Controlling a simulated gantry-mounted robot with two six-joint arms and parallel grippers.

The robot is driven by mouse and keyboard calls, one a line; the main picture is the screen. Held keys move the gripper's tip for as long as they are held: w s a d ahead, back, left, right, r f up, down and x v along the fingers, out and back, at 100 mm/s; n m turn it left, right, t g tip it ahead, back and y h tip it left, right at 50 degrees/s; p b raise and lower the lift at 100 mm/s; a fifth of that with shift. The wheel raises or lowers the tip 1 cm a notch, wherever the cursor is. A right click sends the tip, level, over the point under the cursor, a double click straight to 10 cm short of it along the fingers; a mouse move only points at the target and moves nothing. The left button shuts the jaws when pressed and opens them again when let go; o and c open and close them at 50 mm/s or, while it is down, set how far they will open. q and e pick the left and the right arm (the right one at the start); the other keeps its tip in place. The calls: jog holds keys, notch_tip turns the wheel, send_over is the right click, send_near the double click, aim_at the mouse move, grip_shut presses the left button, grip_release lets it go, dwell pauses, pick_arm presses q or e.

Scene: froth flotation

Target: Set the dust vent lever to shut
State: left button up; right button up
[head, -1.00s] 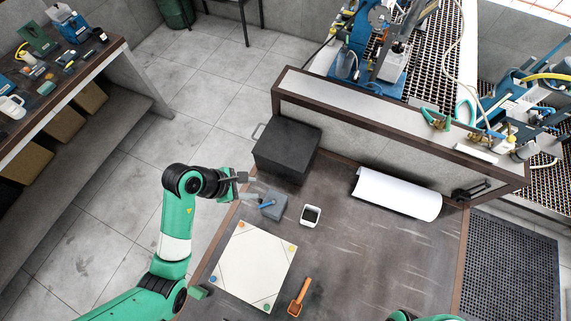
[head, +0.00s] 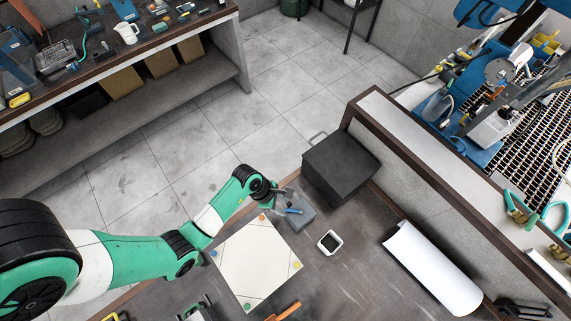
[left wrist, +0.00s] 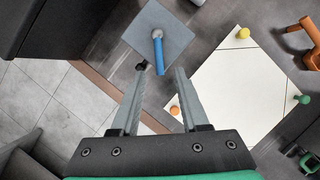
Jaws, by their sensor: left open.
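The dust vent lever (head: 294,211) is a short blue handle on a square grey block (head: 306,222) on the dark table. In the left wrist view the lever (left wrist: 160,56) pivots on a round pale knob on the block (left wrist: 177,38). My left gripper (head: 281,191) is at the block's upper left side in the head view. In the left wrist view the left gripper (left wrist: 158,76) is open, its fingers on either side of the lever's free end. I cannot tell whether they touch it. My right gripper is out of view.
A dark box (head: 340,167) with a handle stands just behind the block. A white board (head: 257,262) with coloured corner knobs lies in front. A small white dish (head: 330,243), an orange tool (head: 286,311) and a white roll (head: 432,268) lie nearby.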

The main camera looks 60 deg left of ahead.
aim_at(288, 210)
pick_arm(q)
jog(key=shift+x, duration=1.6)
jog(key=shift+c, duration=0.2)
jog(key=shift+r, duration=0.1)
grip_shut()
